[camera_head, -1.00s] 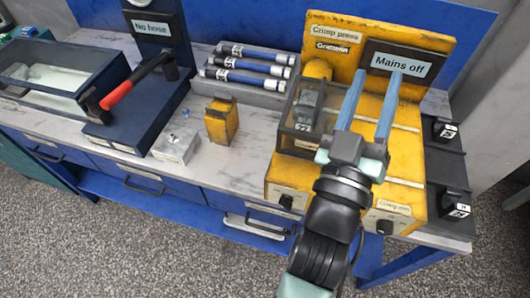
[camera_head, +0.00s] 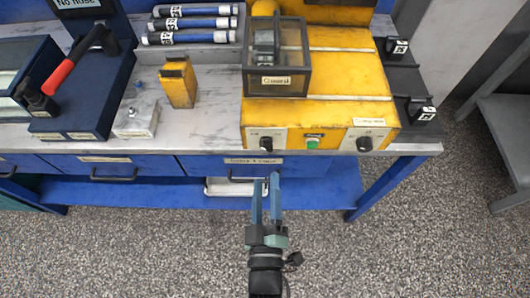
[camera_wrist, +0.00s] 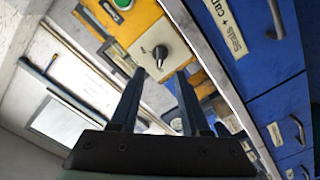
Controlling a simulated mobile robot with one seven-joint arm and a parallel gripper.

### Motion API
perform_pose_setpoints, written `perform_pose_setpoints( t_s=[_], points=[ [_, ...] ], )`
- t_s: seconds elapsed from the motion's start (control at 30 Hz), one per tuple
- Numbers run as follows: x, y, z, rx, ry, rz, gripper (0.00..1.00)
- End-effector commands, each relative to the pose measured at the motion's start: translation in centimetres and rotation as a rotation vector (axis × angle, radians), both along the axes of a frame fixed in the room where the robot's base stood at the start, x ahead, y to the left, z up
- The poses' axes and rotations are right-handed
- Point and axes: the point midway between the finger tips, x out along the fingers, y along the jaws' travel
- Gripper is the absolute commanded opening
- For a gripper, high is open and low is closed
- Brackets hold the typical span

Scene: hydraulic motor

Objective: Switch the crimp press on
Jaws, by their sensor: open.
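The yellow crimp press (camera_head: 345,75) stands on the bench in the head view; its top sign is cut off. Its front has a left black knob (camera_head: 266,143), a green button (camera_head: 312,142) and a right black knob (camera_head: 364,144). My gripper (camera_head: 265,180) is open and empty, in front of the bench and below the left knob in the picture. In the wrist view, a black knob (camera_wrist: 160,56) on a pale plate appears just beyond and between my open fingertips (camera_wrist: 161,74), apparently the left one. The green button (camera_wrist: 122,4) shows at the top edge. The knob markings are too small to read.
A clear-sided guard box (camera_head: 277,60) sits on the press. To the left are a yellow block (camera_head: 178,83), a grey block (camera_head: 136,118) and a red-handled lever (camera_head: 62,75). Blue drawers (camera_head: 100,167) lie under the bench edge. The floor in front is clear.

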Motion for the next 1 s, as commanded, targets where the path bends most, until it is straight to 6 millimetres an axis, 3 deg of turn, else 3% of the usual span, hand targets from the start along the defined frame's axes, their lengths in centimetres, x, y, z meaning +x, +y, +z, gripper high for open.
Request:
perform_pose_setpoints(
  t_s=[0.2, 0.4, 0.87, 1.0],
  points=[
    [4.2, 0.0, 0.1, 0.0, -0.004, -0.001, 0.46],
    [6.8, 0.0, 0.0, 0.0, -0.001, 0.0, 0.46],
    [7.9, 0.0, 0.0, 0.001, 0.0, 0.0, 0.46],
    [7.9, 0.0, 0.0, 0.001, 0.0, 0.0, 0.23]
  ],
)
